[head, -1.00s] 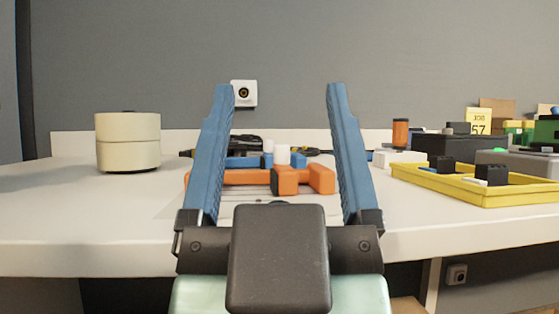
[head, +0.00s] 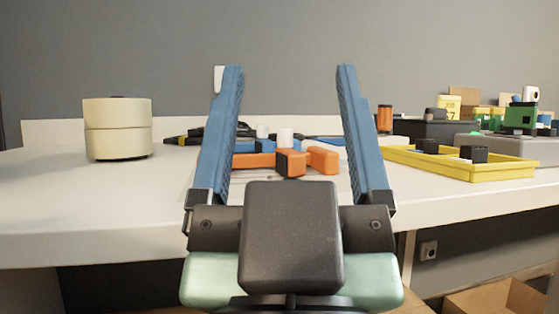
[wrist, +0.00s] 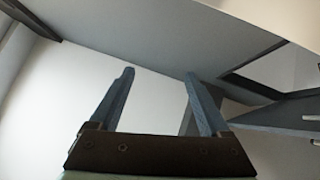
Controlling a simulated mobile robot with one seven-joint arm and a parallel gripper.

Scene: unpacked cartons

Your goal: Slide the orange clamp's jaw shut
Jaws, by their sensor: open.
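The orange clamp (head: 256,160) lies on the white workbench, seen in the head view between my gripper's fingers. It has an orange bar, a dark-faced orange jaw block (head: 291,163) and another orange block (head: 323,160) at its right, with a small gap between the two blocks. The left finger hides its left end. My gripper (head: 290,75) is open and empty, with two blue fingers pointing away from me, in front of the clamp in this view. In the wrist view my gripper (wrist: 160,80) shows open, and no clamp is visible there.
A cream round container (head: 118,140) stands at the left of the workbench (head: 90,215). A yellow tray (head: 465,168) with black blocks lies at the right. Dark and blue tools (head: 205,133) lie behind the clamp. An open carton (head: 497,300) sits below at the lower right.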

